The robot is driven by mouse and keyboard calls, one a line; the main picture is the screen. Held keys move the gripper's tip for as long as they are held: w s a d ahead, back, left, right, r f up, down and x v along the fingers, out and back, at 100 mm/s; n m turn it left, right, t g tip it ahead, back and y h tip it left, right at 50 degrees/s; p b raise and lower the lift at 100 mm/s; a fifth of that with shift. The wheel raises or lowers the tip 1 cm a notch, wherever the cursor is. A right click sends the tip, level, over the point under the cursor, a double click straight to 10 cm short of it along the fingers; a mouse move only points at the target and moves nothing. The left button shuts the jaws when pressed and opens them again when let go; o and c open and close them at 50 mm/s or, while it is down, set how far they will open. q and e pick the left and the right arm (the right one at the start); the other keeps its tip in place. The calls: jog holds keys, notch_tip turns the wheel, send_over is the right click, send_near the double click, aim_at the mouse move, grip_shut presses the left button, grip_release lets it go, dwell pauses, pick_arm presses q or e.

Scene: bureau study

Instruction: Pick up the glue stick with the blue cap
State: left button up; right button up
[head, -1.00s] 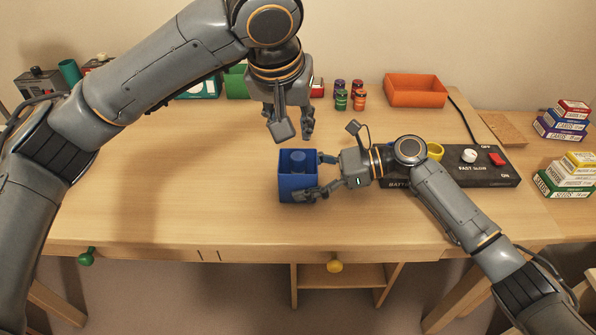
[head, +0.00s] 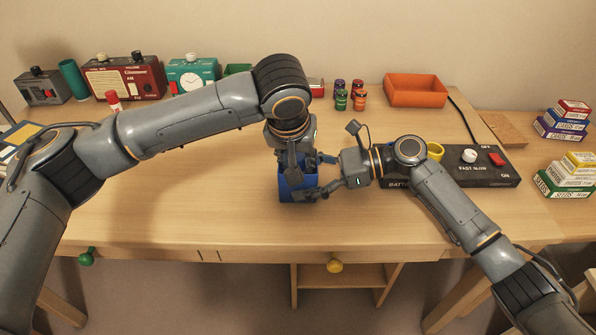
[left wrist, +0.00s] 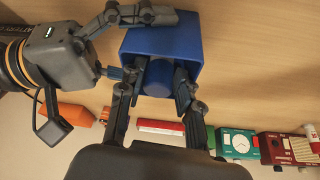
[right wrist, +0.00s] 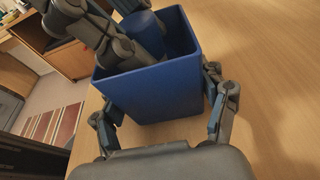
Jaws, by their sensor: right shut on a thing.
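The blue box (head: 287,187) stands on the desk, open at the top. Inside it is a blue cylinder, apparently the glue stick's blue cap, seen in the left wrist view (left wrist: 157,74) and right wrist view (right wrist: 143,30). Its lower part is hidden by the box walls. My left gripper (head: 295,170) points down into the box, its open fingers on either side of the cap. In the left wrist view (left wrist: 157,88) small gaps seem to show beside the cap. My right gripper (head: 315,177) is shut on the box from the right.
A black control panel (head: 480,178) lies right of the box beneath my right arm. An orange tray (head: 416,90) and several small jars (head: 349,94) stand at the back. A red-capped white stick (head: 113,99) stands far left near the radio (head: 130,78). The front left desk is clear.

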pick_arm(q)
grip_shut()
notch_tip(320, 180, up, 10)
jog(key=shift+r, duration=0.1)
dwell(0.5)
pick_arm(e)
jog(key=o, duration=0.9)
jog(key=shift+o, duration=0.2)
jog(key=shift+d, duration=0.15)
